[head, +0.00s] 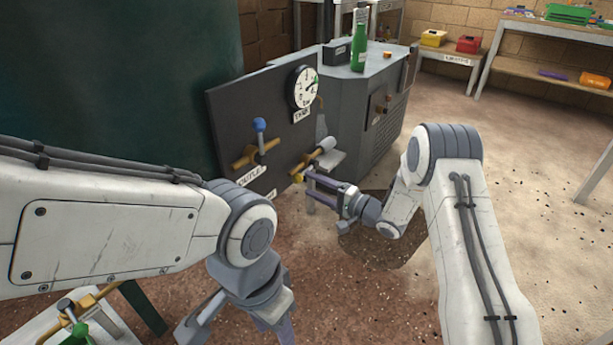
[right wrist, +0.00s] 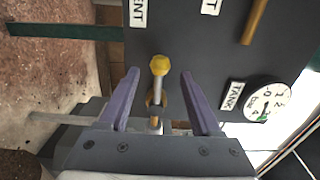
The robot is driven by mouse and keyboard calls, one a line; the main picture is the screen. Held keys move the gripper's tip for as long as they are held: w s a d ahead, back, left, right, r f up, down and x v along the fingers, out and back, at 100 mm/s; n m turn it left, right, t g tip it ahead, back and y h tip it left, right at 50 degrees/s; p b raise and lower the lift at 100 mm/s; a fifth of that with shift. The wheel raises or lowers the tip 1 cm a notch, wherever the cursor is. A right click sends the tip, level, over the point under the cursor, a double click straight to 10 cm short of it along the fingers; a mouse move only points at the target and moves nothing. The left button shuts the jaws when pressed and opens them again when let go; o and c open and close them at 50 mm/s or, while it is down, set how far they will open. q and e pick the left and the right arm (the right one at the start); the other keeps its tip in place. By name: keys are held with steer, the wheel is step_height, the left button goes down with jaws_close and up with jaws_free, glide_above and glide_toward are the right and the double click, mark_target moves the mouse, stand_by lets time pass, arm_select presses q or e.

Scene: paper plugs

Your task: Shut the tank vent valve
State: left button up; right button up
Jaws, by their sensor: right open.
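In the wrist view the lever stands between my right gripper's (right wrist: 156,78) two purple fingers, with space on both sides. The right gripper (head: 308,184) is open and holds nothing. A partly cut-off label ending in "ENT" (right wrist: 138,12) is on the panel near the knob. My left gripper (head: 240,322) hangs at the bottom of the head view, its tips cut off by the edge.
An outlet valve with a blue knob (head: 259,125) sits left on the panel. A gauge (head: 303,86) labelled TANK is above. A green bottle (head: 358,50) stands on the grey cabinet (head: 345,95). A dark green tank (head: 110,80) is at left. Open floor lies right.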

steer(key=shift+a, duration=0.1)
steer(key=shift+x, duration=1.9)
steer(key=shift+c, duration=0.3)
steer(key=c, duration=0.9)
steer(key=shift+o, duration=0.2)
